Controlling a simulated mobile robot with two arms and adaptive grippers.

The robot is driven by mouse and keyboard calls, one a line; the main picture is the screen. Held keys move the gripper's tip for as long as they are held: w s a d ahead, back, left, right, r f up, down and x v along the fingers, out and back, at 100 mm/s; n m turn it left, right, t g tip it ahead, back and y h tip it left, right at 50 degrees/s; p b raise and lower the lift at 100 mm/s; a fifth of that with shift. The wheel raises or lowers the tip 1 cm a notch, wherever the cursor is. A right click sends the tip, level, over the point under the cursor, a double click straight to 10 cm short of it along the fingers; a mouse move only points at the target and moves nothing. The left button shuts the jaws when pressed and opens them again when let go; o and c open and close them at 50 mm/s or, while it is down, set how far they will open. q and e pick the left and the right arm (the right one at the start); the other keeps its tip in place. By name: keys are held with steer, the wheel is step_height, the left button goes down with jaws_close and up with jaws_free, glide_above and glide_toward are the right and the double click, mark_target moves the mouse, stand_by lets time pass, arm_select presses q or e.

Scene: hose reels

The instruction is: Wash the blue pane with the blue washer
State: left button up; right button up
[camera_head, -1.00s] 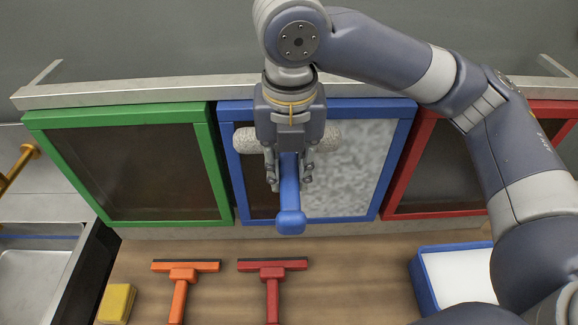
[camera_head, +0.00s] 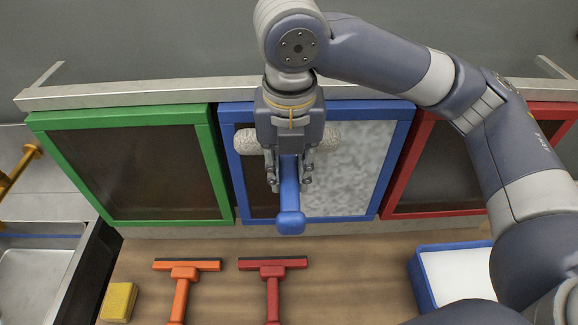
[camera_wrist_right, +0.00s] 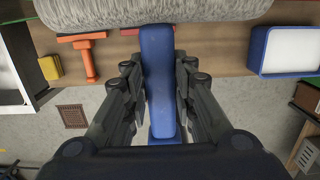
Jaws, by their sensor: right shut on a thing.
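The blue pane (camera_head: 352,165) is a blue-framed panel in the middle of the row. Its right part is covered with mottled whitish foam; a strip at its left is dark. My right gripper (camera_head: 289,176) is shut on the blue handle of the blue washer (camera_head: 290,215) in front of this pane. The washer's pale fuzzy roller lies crosswise behind the gripper, over the pane's upper left and middle. In the right wrist view the roller (camera_wrist_right: 150,12) spans the top and the blue handle (camera_wrist_right: 158,85) runs between the fingers. My left gripper is not in view.
A green-framed pane (camera_head: 130,165) stands left and a red-framed pane (camera_head: 440,165) right. An orange squeegee (camera_head: 183,285), a red squeegee (camera_head: 273,280) and a yellow sponge (camera_head: 119,301) lie on the wooden bench. A blue tray (camera_head: 424,285) with white inside sits at right.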

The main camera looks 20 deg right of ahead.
step_height(320, 180, down, 10)
steer(key=b, duration=0.2)
steer(key=shift+f, duration=0.25)
stand_by(1.1)
step_height(320, 180, down, 17)
steer(key=b, duration=0.4)
stand_by(1.8)
steer(key=s+a+p, duration=0.2)
steer(key=s+p, duration=0.1)
steer(key=s, duration=0.3)
steer(key=shift+s, duration=0.4)
stand_by(0.8)
